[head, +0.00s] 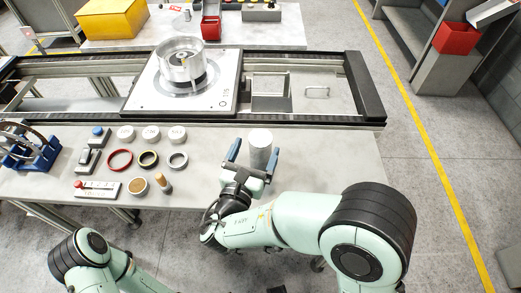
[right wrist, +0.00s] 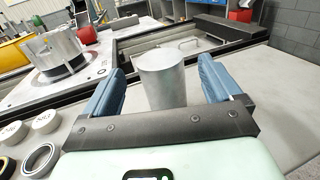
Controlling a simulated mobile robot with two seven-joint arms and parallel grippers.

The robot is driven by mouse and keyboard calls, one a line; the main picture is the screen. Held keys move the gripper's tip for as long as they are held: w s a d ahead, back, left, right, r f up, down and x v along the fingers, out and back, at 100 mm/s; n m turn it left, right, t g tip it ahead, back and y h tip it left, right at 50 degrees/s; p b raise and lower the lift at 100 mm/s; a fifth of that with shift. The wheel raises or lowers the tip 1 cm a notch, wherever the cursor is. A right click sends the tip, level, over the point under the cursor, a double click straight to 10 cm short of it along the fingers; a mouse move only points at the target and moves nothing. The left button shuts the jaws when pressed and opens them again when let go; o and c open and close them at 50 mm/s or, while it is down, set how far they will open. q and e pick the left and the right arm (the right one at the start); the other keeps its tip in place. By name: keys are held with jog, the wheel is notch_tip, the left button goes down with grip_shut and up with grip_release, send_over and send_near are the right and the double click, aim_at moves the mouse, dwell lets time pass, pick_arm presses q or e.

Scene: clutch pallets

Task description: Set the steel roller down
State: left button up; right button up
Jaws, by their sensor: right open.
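The steel roller (head: 260,148) is a plain pale grey cylinder. It stands upright on the table (head: 330,160), near the rail of the line behind it. My right gripper (head: 251,158) is open, with its blue fingers on either side of the roller. In the right wrist view the roller (right wrist: 163,80) stands between the two fingers (right wrist: 160,95), with a visible gap on each side. The roller's base is partly hidden by the gripper. My left gripper is out of view; only part of my left arm shows at the bottom left.
A pallet (head: 225,98) carrying a metal housing (head: 181,62) sits on the line behind. Left of the roller lie white pucks (head: 151,133), a red ring (head: 120,160), a dark ring (head: 148,159) and a steel ring (head: 178,160). The table right of the roller is clear.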

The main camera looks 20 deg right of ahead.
aim_at(264, 131)
jog(key=shift+f+x, duration=0.1)
jog(key=shift+x, duration=1.5)
jog(key=shift+f+x, duration=0.15)
jog(key=shift+x, duration=1.4)
jog(key=shift+r, duration=0.1)
jog(key=c, duration=1.5)
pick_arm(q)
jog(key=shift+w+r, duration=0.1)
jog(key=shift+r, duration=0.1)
pick_arm(e)
jog(key=shift+r, duration=0.1)
jog(key=shift+c, duration=0.2)
pick_arm(q)
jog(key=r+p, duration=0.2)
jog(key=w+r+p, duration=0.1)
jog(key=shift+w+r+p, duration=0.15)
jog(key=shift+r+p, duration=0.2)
jog(key=shift+p, duration=0.05)
pick_arm(e)
notch_tip(264, 131, up, 20)
